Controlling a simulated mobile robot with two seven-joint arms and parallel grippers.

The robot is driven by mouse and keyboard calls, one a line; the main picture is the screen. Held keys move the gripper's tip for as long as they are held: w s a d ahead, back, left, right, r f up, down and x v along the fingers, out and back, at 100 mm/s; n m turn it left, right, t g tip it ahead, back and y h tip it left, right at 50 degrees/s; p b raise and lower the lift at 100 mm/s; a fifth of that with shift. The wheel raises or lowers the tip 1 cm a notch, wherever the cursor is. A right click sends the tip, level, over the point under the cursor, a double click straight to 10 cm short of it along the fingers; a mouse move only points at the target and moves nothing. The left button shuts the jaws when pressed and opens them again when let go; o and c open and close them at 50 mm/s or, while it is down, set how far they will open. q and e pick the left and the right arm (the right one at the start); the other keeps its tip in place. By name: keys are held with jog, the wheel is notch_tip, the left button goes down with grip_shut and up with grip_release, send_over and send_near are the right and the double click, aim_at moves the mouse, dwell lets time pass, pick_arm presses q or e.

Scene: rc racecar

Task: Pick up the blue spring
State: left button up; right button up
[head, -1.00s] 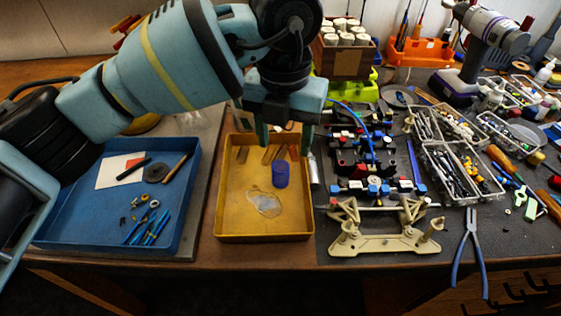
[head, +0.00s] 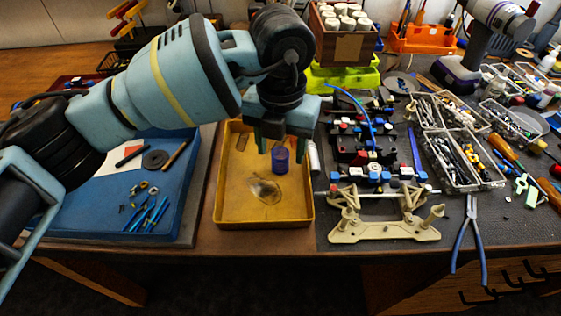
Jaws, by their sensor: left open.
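The blue spring (head: 280,160) looks like a short blue cylinder and stands upright in the yellow tray (head: 222,190), toward its right side. My left gripper (head: 280,149) is open and points down over the tray, its green fingertips on either side of the spring's upper part in the picture. I cannot tell whether the fingers touch it or are at its depth. The gripper body and wrist hide the back of the tray. My right gripper is not in view.
A clear, crumpled-looking piece (head: 264,191) lies in the tray in front of the spring. A blue tray (head: 110,222) with small tools is at left. The racecar chassis (head: 375,175) stands close on the right. Pliers (head: 468,240) lie at the front edge.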

pick_arm(q)
notch_tip(320, 180, down, 3)
jog(key=shift+r, duration=0.1)
jog(key=c, duration=1)
jog(key=shift+r, duration=0.1)
jog(key=shift+r, duration=0.55)
jog(key=shift+s+r, duration=0.25)
jog(key=shift+r, duration=0.35)
jog(key=shift+s+r, duration=0.25)
jog(key=shift+r, duration=0.35)
jog(key=s, duration=0.5)
jog(key=s+r, duration=0.1)
jog(key=s, duration=0.9)
jog(key=shift+r+b, duration=0.2)
jog(key=shift+b, duration=0.2)
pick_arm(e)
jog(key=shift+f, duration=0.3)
pick_arm(q)
jog(key=shift+r, duration=0.1)
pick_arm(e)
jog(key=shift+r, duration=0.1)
